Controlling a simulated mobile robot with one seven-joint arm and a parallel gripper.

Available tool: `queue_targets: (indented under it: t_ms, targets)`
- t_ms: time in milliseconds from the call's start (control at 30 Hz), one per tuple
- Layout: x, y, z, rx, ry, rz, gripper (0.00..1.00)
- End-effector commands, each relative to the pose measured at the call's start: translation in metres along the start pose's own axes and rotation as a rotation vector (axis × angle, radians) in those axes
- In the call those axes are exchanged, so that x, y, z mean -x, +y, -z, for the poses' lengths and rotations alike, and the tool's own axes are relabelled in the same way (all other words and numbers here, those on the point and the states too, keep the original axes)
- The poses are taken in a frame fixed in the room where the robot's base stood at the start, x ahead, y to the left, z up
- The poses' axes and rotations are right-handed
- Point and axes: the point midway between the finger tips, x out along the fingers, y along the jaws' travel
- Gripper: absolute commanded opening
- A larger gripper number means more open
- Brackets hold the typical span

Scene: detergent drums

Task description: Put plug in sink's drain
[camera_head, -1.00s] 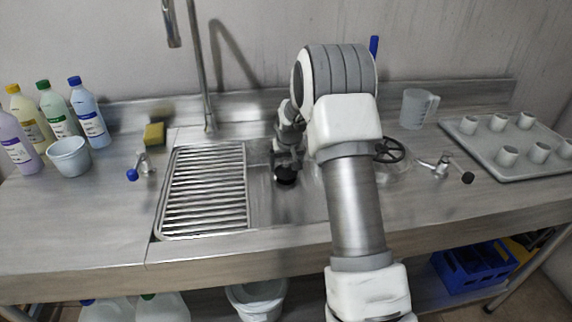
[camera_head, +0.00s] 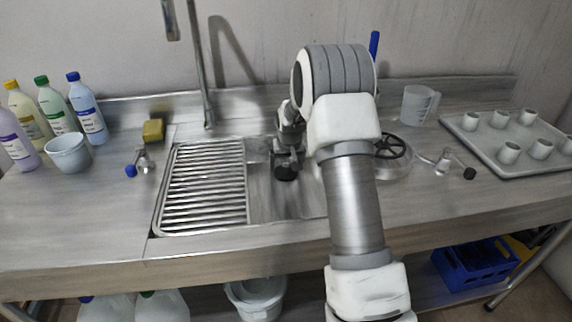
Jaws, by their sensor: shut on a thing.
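My gripper (camera_head: 287,158) is over the right part of the sink, pointing down and shut on the black round plug (camera_head: 286,173). The sink (camera_head: 262,208) is a steel basin set in the counter, with a slatted rack covering its left part. The drain cannot be made out; the plug, gripper and arm cover part of the basin. I cannot tell how far the plug is above the basin floor.
The slatted rack (camera_head: 204,188) lies left of my gripper. A tall faucet (camera_head: 200,75) rises behind the sink. Bottles (camera_head: 88,110), a bucket (camera_head: 68,153) and a sponge (camera_head: 153,131) stand left. A jug (camera_head: 419,105) and a tray of cups (camera_head: 495,158) are right.

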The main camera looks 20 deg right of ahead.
Motion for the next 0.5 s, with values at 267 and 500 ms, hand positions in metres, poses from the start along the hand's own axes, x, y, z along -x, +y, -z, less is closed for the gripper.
queue_targets:
  t_ms: [267,500]
  targets:
    - [-0.0044,0.0000,-0.0018,0.000,0.000,0.000,0.33]
    - [-0.0037,0.0000,-0.0017,0.000,0.000,0.000,1.00]
